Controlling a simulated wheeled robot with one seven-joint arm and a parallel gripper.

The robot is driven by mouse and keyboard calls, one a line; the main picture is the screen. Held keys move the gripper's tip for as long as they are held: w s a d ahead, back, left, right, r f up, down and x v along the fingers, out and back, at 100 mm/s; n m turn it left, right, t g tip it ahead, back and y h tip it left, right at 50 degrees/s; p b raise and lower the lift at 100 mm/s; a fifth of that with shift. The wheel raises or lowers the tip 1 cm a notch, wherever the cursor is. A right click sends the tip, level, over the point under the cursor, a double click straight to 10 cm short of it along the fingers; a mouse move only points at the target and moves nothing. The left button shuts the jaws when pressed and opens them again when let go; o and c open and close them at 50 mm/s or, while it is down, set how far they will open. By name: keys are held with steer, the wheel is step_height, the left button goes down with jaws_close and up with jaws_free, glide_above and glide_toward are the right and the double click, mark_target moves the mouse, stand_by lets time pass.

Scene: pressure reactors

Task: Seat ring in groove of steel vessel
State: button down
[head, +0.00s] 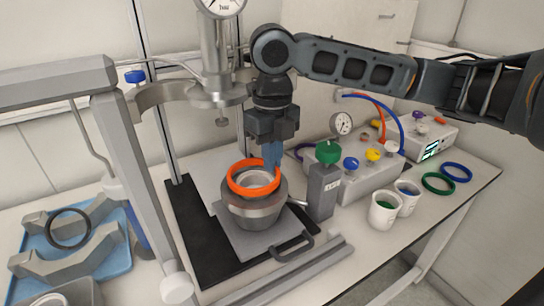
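The orange ring (232,184) is at the top of the steel vessel (255,213), around its open mouth. I cannot tell whether it lies in the groove or just above it; the groove is not distinct. The vessel stands upright on a grey plate (232,236). My gripper (272,163) points down over the back right of the vessel. Its blue fingers look close together, with their tips at the ring's back right edge, and appear shut on it. The fingers hide that part of the ring.
A reactor head with a gauge (220,8) and a clamp collar (190,93) stand behind left. A grey block with a green knob (328,153) is close right of the vessel. Green (438,192) and blue (457,180) rings lie right; a black ring (52,240) lies left.

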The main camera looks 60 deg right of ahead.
steer(key=shift+f, duration=0.3)
stand_by(0.4)
steer(key=c, duration=1.3)
jaws_free()
steer(key=shift+o, duration=0.2)
steer(key=shift+r+b, duration=0.4)
steer(key=shift+r, duration=3.55)
